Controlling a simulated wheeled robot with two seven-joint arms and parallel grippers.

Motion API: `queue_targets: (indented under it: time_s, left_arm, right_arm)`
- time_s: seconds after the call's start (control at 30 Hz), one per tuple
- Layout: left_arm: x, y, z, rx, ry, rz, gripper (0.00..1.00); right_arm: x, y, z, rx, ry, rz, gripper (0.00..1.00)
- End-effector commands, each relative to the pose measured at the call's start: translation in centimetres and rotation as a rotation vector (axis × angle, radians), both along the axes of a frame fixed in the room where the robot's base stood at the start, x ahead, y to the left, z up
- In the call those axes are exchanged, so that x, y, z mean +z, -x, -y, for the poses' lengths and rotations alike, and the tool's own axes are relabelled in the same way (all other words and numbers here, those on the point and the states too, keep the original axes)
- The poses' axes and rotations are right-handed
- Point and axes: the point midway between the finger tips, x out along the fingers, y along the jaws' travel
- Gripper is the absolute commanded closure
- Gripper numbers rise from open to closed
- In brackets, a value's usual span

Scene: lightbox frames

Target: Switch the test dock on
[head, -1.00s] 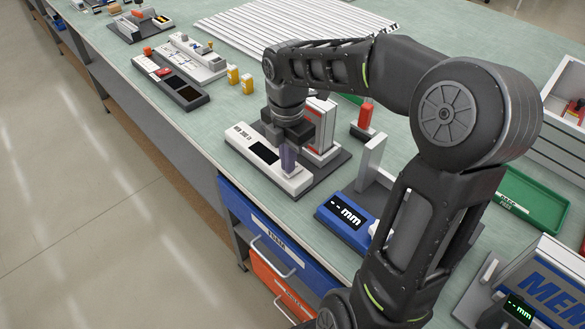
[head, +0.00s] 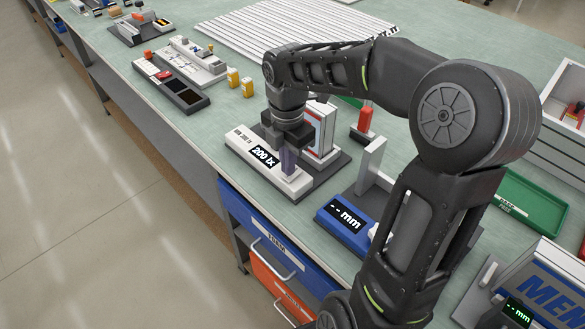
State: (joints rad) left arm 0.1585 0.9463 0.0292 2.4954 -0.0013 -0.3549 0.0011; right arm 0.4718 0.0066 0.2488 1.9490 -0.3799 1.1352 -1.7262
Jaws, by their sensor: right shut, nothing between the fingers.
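The test dock (head: 240,146) is a low white unit on a dark base on the green bench. Its black display (head: 263,156) is lit and reads "200 lx". A white and red framed block (head: 320,128) stands upright on the dock's base, behind the white unit. My right gripper (head: 289,172) points down with its fingers shut and empty, at the right end of the white unit, by the display. Its tips hide the spot below them, so I cannot tell whether they touch. My left gripper is not in view.
A blue gauge (head: 347,222) showing "-- mm" stands to the right, with a red-topped part (head: 364,120) behind. A green tray (head: 533,213) lies at far right. Two yellow blocks (head: 240,80) and a dark-panelled unit (head: 172,84) stand to the left.

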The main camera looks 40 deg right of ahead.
Motion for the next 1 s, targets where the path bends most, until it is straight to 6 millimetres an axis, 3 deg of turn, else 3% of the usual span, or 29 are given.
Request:
queue_targets:
  time_s: [0.1,0.6,1.0]
  left_arm:
    - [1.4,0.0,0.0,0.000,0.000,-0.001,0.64]
    - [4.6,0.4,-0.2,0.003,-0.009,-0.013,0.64]
    - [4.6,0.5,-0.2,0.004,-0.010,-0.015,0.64]
  right_arm:
    - [1.6,0.0,0.0,0.001,0.000,0.001,1.00]
    - [5.6,0.0,0.0,0.000,0.000,0.001,1.00]
    - [5.8,0.0,0.0,0.000,0.000,0.001,1.00]
